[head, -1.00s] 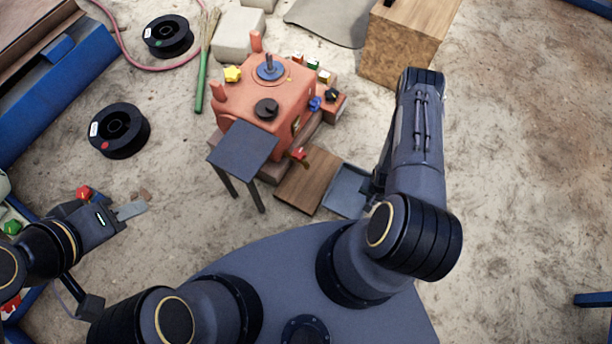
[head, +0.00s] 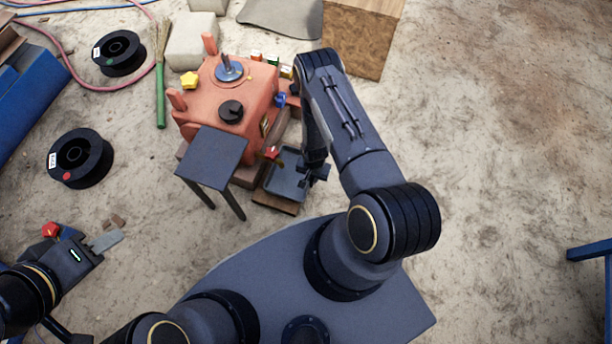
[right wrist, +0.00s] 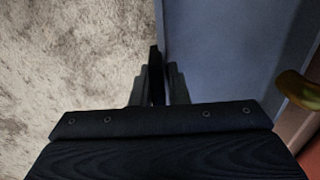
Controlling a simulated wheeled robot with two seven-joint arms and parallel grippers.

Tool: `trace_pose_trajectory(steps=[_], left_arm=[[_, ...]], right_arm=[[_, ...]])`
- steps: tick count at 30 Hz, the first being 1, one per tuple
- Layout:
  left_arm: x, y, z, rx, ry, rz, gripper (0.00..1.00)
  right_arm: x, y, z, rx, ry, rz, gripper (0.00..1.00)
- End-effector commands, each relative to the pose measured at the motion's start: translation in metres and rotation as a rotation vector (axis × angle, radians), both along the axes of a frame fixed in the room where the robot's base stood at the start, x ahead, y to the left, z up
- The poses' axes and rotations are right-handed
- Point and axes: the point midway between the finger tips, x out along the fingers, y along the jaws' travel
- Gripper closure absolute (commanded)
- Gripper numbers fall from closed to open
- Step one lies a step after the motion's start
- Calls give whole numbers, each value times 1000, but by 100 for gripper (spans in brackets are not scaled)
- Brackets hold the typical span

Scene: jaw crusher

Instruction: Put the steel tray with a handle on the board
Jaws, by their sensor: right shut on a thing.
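The steel tray (head: 287,184), grey and shallow, is over the wooden board (head: 276,204) in front of the orange crusher. Most of the board is hidden under it; I cannot tell whether they touch. My right gripper (head: 316,174) is shut on the tray at its right side. In the right wrist view the gripper (right wrist: 158,88) is at the edge of the tray's blue-grey surface (right wrist: 215,50); the handle is not clear. My left gripper (head: 104,242) is low at the left, away from the tray; its jaw opening is unclear.
The orange crusher (head: 212,98) stands just behind the board. A dark small table (head: 212,157) stands close to the tray's left. Black spools (head: 80,158) and a broom (head: 161,95) lie further left. The floor at right is mostly clear.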

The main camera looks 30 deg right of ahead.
Motion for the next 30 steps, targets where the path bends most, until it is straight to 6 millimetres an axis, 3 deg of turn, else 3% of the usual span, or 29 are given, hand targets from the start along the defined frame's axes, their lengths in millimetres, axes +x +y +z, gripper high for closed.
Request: trace_pose_trajectory(steps=[5,19,20,24,30], left_arm=[[0,0,-9,0,0,0,64],[0,0,-18,0,0,0,64],[0,0,-17,0,0,0,64],[0,0,-17,0,0,0,64],[0,0,-16,0,0,0,64]], right_arm=[[22,19,-1,0,-4,5,100],[20,17,-11,1,-2,1,100],[20,17,-10,0,-1,1,83],[20,17,-9,0,-1,1,65],[20,17,-9,0,-1,1,64]])
